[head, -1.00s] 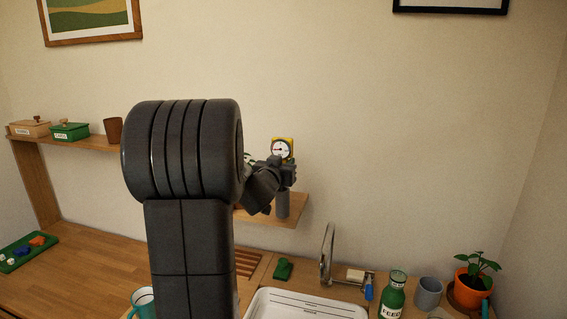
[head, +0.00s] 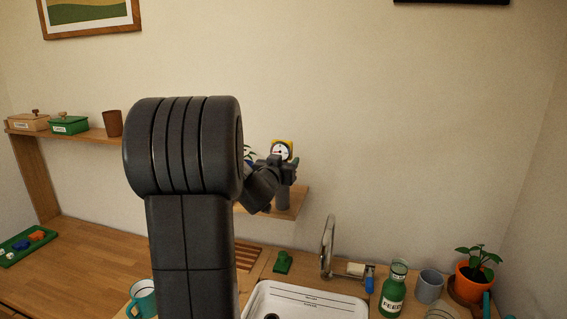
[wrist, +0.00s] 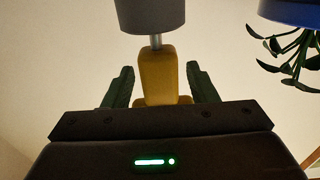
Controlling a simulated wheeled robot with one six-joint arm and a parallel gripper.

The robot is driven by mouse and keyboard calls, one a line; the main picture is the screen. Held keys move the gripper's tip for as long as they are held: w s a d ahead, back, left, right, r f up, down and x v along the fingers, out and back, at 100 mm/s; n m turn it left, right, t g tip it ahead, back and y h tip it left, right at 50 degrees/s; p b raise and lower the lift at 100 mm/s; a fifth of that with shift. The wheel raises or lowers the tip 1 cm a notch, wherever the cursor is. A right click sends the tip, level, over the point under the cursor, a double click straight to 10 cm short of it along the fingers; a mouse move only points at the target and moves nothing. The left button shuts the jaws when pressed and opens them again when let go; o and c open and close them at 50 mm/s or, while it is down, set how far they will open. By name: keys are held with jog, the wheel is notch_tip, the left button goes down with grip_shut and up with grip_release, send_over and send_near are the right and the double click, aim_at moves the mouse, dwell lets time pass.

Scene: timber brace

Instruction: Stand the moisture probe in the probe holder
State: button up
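The moisture probe has a yellow body and a round white dial (head: 281,151) in the head view. In the wrist view its yellow body (wrist: 157,75) lies between the two dark green fingers of my gripper (wrist: 160,85). A gap shows on each side, so the fingers are open around it, apart from it. The probe's thin metal rod runs into the grey cylindrical probe holder (wrist: 150,14), which also shows below my gripper in the head view (head: 283,199). The probe looks upright in line with the holder. The rod's tip is hidden.
The holder stands on a small wooden shelf (head: 296,204) on the wall. A plant in a blue pot (wrist: 292,12) is close beside it.

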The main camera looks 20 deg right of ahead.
jog(key=b+v, duration=0.1)
jog(key=v, duration=1.3)
jog(key=p+v, duration=0.3)
jog(key=v, duration=0.5)
jog(key=shift+s+a, duration=0.25)
jog(key=shift+a, duration=0.05)
dwell(0.8)
jog(key=shift+d, duration=0.1)
jog(key=b+x, duration=0.2)
jog(key=x, duration=0.4)
jog(key=shift+w, duration=0.15)
